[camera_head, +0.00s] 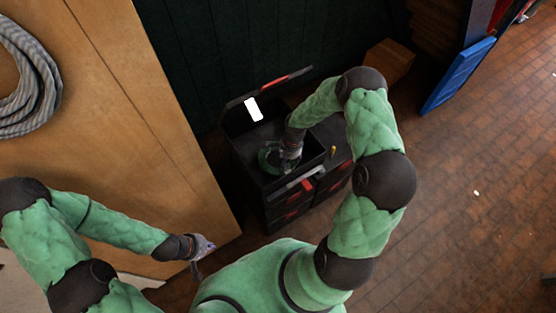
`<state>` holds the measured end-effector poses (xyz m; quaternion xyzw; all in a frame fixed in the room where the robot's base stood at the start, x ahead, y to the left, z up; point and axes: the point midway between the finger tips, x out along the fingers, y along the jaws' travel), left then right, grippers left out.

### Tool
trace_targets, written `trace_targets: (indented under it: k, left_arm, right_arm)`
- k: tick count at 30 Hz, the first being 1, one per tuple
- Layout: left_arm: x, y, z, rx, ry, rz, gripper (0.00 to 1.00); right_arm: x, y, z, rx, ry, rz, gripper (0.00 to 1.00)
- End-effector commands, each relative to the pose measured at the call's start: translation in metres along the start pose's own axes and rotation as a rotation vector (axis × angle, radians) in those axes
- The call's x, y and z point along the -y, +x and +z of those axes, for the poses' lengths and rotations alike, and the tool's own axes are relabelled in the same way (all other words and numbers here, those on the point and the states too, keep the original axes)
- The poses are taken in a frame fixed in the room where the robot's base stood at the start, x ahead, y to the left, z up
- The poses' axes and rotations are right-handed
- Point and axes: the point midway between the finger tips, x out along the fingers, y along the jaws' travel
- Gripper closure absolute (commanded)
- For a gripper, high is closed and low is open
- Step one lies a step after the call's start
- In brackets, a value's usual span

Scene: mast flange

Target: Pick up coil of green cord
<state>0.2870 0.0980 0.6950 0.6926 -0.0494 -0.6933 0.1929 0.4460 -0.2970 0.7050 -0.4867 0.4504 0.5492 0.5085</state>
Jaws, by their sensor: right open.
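The coil of green cord (266,158) lies inside the open top compartment of a black toolbox (268,183), near the centre of the head view. My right gripper (286,164) reaches down into this compartment at the coil's right side. It is open and covers part of the coil. I cannot tell whether its fingers touch the cord. My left gripper (203,248) is low at the left, away from the toolbox, in front of the wooden panel. It is too small to tell whether it is open or shut.
The toolbox's raised lid (268,87) stands behind the compartment. A wooden panel (150,130) with a grey cable coil (25,80) fills the left. A cardboard box (390,62) and a blue panel (458,75) stand at the back right. The brick floor (470,200) at right is mostly clear.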

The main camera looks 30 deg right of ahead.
Motion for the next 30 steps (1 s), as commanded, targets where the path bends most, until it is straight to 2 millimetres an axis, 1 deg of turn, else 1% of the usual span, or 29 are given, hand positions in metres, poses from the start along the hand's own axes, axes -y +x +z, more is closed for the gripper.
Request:
trace_targets:
  k: [6, 10, 13, 18, 19, 20, 21, 23, 24, 25, 26, 30]
  left_arm:
    - [0.003, 0.010, 0.000, 0.000, 0.000, 0.000, 1.00]
    - [0.005, 0.014, -0.001, 0.000, 0.000, 0.000, 1.00]
    - [0.005, 0.015, -0.001, 0.000, 0.000, 0.000, 1.00]
    - [0.005, 0.014, -0.001, 0.000, 0.000, 0.000, 1.00]
    - [0.005, 0.014, -0.001, 0.000, 0.000, 0.000, 1.00]
    - [0.005, 0.014, -0.001, 0.000, 0.000, 0.000, 1.00]
    - [0.005, 0.014, -0.001, 0.000, 0.000, 0.000, 1.00]
    - [0.005, 0.014, -0.001, 0.000, 0.000, 0.000, 1.00]
    - [0.005, 0.014, -0.001, 0.000, 0.000, 0.000, 1.00]
    - [0.005, 0.014, -0.001, 0.000, 0.000, 0.000, 1.00]
    - [0.005, 0.014, -0.001, 0.000, 0.000, 0.000, 1.00]
    - [0.005, 0.014, -0.001, 0.000, 0.000, 0.000, 1.00]
  right_arm:
    - [-0.007, 0.028, 0.000, 0.002, -0.001, 0.003, 0.37]
    - [-0.007, 0.045, 0.000, 0.001, -0.001, 0.002, 0.37]
    - [-0.006, 0.049, 0.000, 0.000, -0.001, 0.000, 0.37]
    - [-0.006, 0.048, 0.000, 0.000, -0.001, 0.000, 0.37]
    - [-0.006, 0.048, 0.000, 0.000, -0.001, 0.000, 0.42]
    - [-0.006, 0.048, 0.000, 0.000, -0.001, 0.000, 0.51]
    - [-0.006, 0.048, 0.000, 0.000, -0.001, 0.000, 0.62]
    - [-0.006, 0.048, 0.000, 0.000, -0.001, 0.000, 0.79]
    - [-0.006, 0.048, 0.000, 0.000, -0.001, 0.000, 0.90]
    - [-0.007, 0.048, 0.000, 0.000, -0.001, 0.001, 0.99]
    - [-0.007, 0.048, 0.000, 0.000, -0.001, 0.001, 1.00]
    - [-0.007, 0.048, 0.000, 0.000, -0.001, 0.001, 1.00]
